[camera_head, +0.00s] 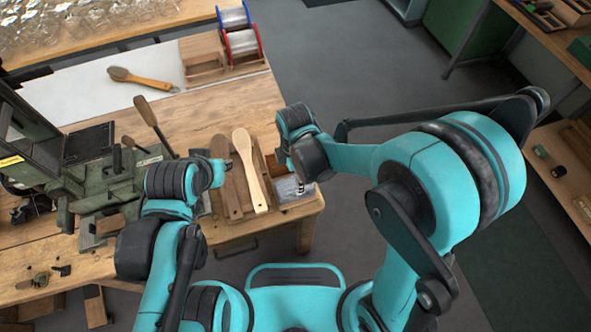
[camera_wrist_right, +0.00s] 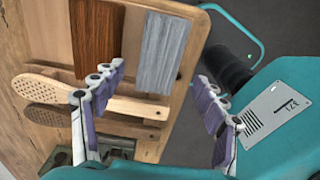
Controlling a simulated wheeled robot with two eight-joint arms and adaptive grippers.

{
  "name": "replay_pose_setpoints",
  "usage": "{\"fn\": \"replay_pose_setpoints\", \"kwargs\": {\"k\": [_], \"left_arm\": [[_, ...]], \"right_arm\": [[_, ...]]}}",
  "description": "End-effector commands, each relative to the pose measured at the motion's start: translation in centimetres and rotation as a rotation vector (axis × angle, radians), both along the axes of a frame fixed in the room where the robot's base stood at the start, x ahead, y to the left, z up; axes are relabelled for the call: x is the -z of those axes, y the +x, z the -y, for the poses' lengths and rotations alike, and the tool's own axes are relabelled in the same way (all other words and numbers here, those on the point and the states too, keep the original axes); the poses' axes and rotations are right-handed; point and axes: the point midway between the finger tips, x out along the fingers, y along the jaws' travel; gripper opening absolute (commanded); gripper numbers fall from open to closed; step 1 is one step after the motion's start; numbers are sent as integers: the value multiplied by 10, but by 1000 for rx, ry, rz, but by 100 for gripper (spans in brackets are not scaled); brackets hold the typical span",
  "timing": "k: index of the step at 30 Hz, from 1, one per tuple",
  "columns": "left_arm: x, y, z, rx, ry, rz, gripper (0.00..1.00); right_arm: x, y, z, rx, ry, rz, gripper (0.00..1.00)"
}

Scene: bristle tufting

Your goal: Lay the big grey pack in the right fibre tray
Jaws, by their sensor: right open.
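The big grey pack (camera_wrist_right: 170,52) shows in the right wrist view as a grey, streaked block, beside a brown fibre pack (camera_wrist_right: 97,38).
A green machine (camera_head: 110,180) stands on the left of the wooden bench (camera_head: 225,110). Wire spools (camera_head: 240,30) stand at the back. Floor is free right of the bench.

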Motion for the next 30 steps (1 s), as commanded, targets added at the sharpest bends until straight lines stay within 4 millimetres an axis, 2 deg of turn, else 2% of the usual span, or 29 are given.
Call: {"fn": "replay_pose_setpoints", "kwargs": {"k": [1, 15, 19, 27, 28, 30], "left_arm": [[10, 0, 0, 0, 0, 0, 24], [69, 0, 0, 0, 0, 0, 24], [75, 0, 0, 0, 0, 0, 24], [74, 0, 0, 0, 0, 0, 24], [74, 0, 0, 0, 0, 0, 24], [74, 0, 0, 0, 0, 0, 24]], "right_arm": [[12, 0, 0, 1, 0, 0, 72], [82, 0, 0, 2, 0, 1, 72], [88, 0, 0, 2, 0, 1, 72], [88, 0, 0, 2, 0, 1, 72], [88, 0, 0, 2, 0, 1, 70], [88, 0, 0, 2, 0, 1, 51]]}}
